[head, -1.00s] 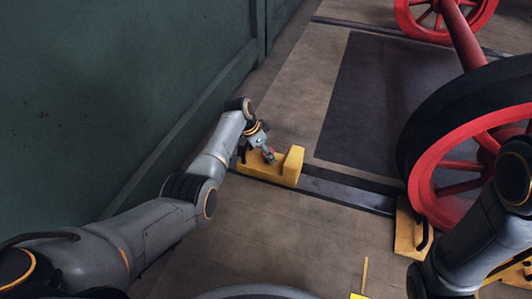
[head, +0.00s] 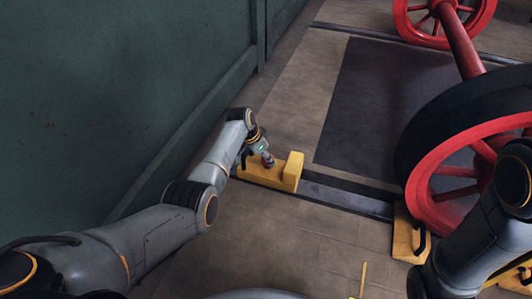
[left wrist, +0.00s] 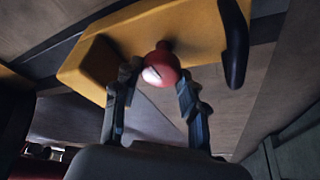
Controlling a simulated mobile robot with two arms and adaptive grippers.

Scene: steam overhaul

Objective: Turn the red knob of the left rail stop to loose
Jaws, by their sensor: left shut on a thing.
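The left rail stop (head: 292,170) is a yellow block with a raised end, sitting on the dark rail near the green wall. Its red knob (left wrist: 161,68) is round and stands out from the yellow body in the left wrist view. My left gripper (left wrist: 157,82) has one finger on each side of the knob and is shut on it. In the head view the gripper (head: 266,160) is above the low part of the stop and hides most of the knob. A dark curved part (left wrist: 233,45) shows beside the stop in the wrist view. My right gripper is not in view.
A green wall (head: 120,90) rises left of the stop. The rail (head: 345,198) runs right to a yellow chock (head: 405,238) with a black handle by a large red wheel (head: 440,200). A dark floor panel (head: 380,110) lies behind. The floor in front is mostly clear.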

